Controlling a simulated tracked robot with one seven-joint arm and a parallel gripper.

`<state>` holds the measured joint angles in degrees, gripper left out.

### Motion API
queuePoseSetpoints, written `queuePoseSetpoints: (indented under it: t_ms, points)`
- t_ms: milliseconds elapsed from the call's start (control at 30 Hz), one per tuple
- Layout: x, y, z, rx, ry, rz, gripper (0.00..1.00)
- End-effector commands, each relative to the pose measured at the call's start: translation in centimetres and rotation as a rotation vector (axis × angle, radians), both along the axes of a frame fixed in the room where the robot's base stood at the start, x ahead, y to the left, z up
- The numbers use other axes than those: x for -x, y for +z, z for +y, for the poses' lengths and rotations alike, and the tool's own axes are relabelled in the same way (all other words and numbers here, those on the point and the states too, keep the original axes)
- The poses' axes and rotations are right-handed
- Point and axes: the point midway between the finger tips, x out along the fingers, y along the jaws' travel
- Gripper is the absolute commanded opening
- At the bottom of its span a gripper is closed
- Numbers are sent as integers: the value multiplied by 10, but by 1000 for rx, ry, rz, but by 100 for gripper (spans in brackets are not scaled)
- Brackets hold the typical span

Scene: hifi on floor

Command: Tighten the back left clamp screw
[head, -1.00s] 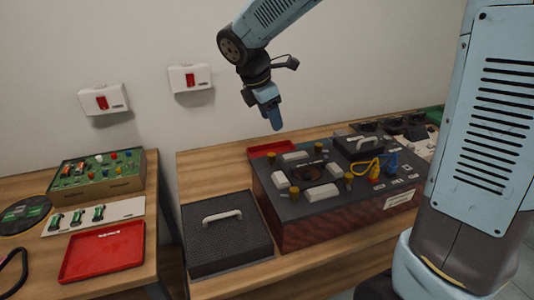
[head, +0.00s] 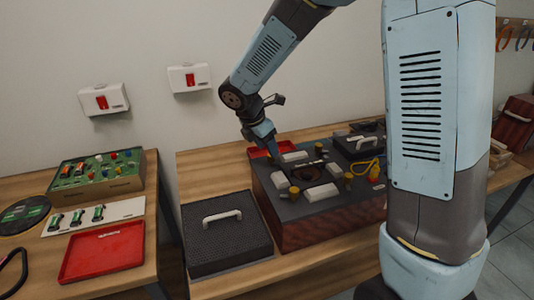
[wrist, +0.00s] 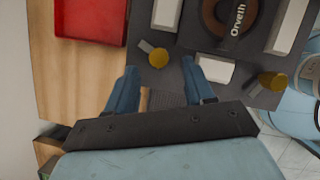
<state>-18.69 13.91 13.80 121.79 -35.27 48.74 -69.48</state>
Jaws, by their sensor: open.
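The dark-topped box (head: 320,225) on the bench carries brass clamp screws and pale blocks around a round ring (head: 308,172). In the wrist view the back left clamp screw (wrist: 153,53) is a brass knob just ahead of the gap between my fingertips, with nothing gripping it. In the head view my gripper seems to hide it. The front left screw (head: 294,192) shows also in the wrist view (wrist: 268,82), right of my fingers. My gripper (head: 270,153), also in the wrist view (wrist: 160,68), is open, empty and pointing down over the box's back left corner.
A red tray (wrist: 90,20) lies behind the box. A black case with a white handle (head: 228,240) stands left of it. My arm link blocks the bench's right part.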

Motion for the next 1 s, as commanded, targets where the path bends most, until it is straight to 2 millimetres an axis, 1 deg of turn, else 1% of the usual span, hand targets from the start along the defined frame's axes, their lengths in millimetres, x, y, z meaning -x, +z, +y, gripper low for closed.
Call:
queuePoseSetpoints:
  t_ms: [33,100,300,667,1000]
  points:
    - [-1,-8,-3,1,1,3,53]
    - [-4,-16,-6,1,0,2,53]
    - [-8,-32,-11,0,1,0,53]
    - [-9,-35,-12,-1,-1,-1,53]
    - [-9,-35,-13,0,-2,-1,20]
